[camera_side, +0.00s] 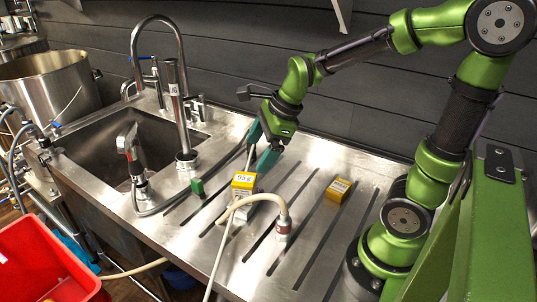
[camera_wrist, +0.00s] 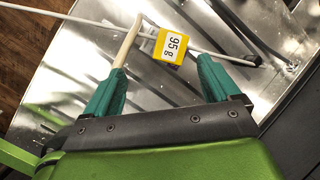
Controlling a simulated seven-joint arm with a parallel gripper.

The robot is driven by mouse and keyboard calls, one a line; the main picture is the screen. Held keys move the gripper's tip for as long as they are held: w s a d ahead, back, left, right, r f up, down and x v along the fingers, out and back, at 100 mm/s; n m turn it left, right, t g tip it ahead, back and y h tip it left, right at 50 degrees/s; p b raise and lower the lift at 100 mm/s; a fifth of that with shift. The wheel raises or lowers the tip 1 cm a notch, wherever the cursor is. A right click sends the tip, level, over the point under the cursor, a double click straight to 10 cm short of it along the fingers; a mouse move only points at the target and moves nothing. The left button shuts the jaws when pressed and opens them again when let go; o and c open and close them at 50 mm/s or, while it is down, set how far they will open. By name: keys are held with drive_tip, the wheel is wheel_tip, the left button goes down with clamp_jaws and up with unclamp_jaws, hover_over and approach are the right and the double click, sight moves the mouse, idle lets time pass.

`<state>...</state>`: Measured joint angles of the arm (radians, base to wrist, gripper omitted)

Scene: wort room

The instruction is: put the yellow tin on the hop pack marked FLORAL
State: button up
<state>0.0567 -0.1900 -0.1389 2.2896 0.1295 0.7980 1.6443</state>
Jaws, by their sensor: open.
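A yellow block with a white "95 g" label (camera_side: 244,180) stands on the ribbed steel drainboard. It also shows in the wrist view (camera_wrist: 171,47), beyond and between my fingertips. A second yellow block (camera_side: 338,189) lies further right, with a small white label too small to read. I cannot tell for sure which is the tin. I read no FLORAL mark in either view. A small green block (camera_side: 197,187) sits to the left, near the sink. My gripper (camera_side: 262,146) is open and empty, above and behind the "95 g" block; its teal fingers (camera_wrist: 163,77) are spread wide in the wrist view.
A pale hose (camera_side: 262,197) with a metal end arches close in front of the "95 g" block. A tall faucet (camera_side: 180,90) and sink (camera_side: 95,150) are at the left. A red bin (camera_side: 45,265) is at front left. The drainboard right of the hose is mostly clear.

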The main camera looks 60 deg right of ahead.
drive_tip(key=s+a+r+n+t, duration=0.1)
drive_tip(key=s+a+r+n, duration=0.1)
drive_tip(key=n, duration=0.9)
drive_tip(key=s+a+r+n+t, duration=0.1)
drive_tip(key=s+a+r+n, duration=0.2)
drive_tip(key=s+n, duration=0.4)
drive_tip(key=r+n, duration=0.1)
drive_tip(key=n, duration=0.3)
drive_tip(key=shift+a+r, duration=0.15)
drive_tip(key=shift+a, duration=0.05)
